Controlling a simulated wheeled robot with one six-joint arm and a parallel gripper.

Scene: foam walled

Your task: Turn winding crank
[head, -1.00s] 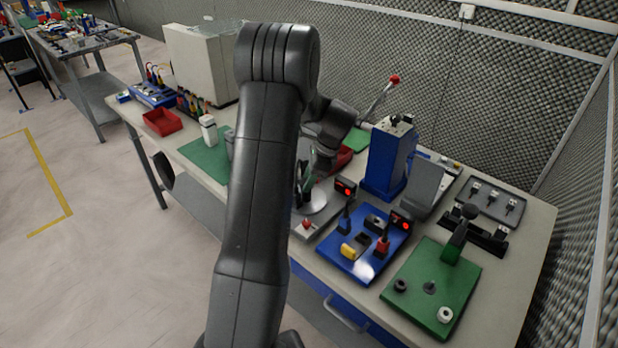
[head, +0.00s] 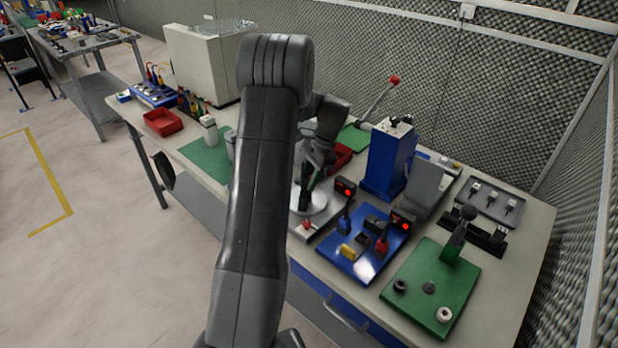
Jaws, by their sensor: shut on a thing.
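The winding crank appears to be at the round white disc (head: 318,203) on a grey base on the bench, just right of my arm. My gripper (head: 306,196) points down over this disc. It is shut on a part there, seemingly the crank's handle. The handle and the fingertips are small, dark and partly hidden, so the exact grip and the crank's angle are hard to tell. A red knob (head: 306,225) sits on the base in front of the disc.
Right of the disc are a blue panel (head: 338,262) with plugs and red lights, a green plate (head: 462,296) with a lever, and a blue column (head: 388,160). A red-tipped lever (head: 393,81) rises behind. A red bin (head: 163,122) stands left.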

